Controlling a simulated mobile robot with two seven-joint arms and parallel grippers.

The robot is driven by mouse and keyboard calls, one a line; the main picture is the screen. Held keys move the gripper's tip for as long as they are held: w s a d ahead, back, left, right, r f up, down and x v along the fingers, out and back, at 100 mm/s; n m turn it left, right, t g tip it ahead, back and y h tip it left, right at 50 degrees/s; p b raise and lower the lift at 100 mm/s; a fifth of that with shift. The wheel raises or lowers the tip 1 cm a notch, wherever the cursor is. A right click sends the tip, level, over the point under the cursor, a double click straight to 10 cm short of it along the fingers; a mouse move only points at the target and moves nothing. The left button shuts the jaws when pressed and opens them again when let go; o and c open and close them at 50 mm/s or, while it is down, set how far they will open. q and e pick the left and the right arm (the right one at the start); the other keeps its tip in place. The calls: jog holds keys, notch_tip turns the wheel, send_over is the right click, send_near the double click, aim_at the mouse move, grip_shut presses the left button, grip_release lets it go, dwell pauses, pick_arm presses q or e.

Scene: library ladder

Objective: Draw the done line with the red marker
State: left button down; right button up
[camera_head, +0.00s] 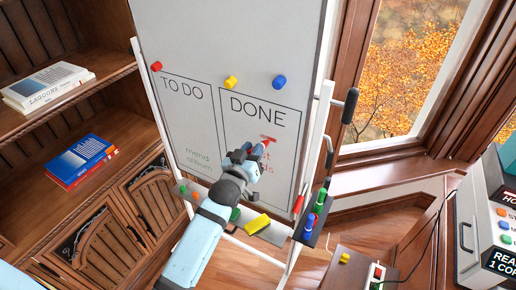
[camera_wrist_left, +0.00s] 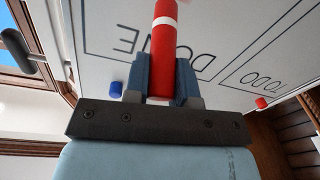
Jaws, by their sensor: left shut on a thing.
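The whiteboard (camera_head: 185,50) stands on a white frame, with a "TO DO" box on the left and a "DONE" box (camera_head: 258,108) on the right. Whether the tip touches is unclear. My right gripper is out of view.
Red, yellow and blue magnets (camera_head: 230,82) sit on the board. The tray (camera_head: 268,238) below holds a yellow block (camera_head: 257,223); a side holder has green and blue markers (camera_head: 318,205). Bookshelves (camera_head: 95,105) stand left, a window (camera_head: 410,60) right.

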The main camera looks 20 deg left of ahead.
pick_arm(q)
jog(key=w+a+p, duration=0.1)
jog(key=a, duration=1)
jog(key=shift+w+a, duration=0.2)
jog(key=shift+a, duration=0.1)
dwell(0.5)
jog(key=shift+r, duration=0.1)
jog(key=s, duration=0.6)
jog(key=shift+a, duration=0.2)
jog(key=shift+s, duration=0.1)
jog(key=s, duration=0.3)
jog(key=shift+a, duration=0.1)
dwell(0.4)
jog(key=shift+w, duration=0.1)
dwell(0.8)
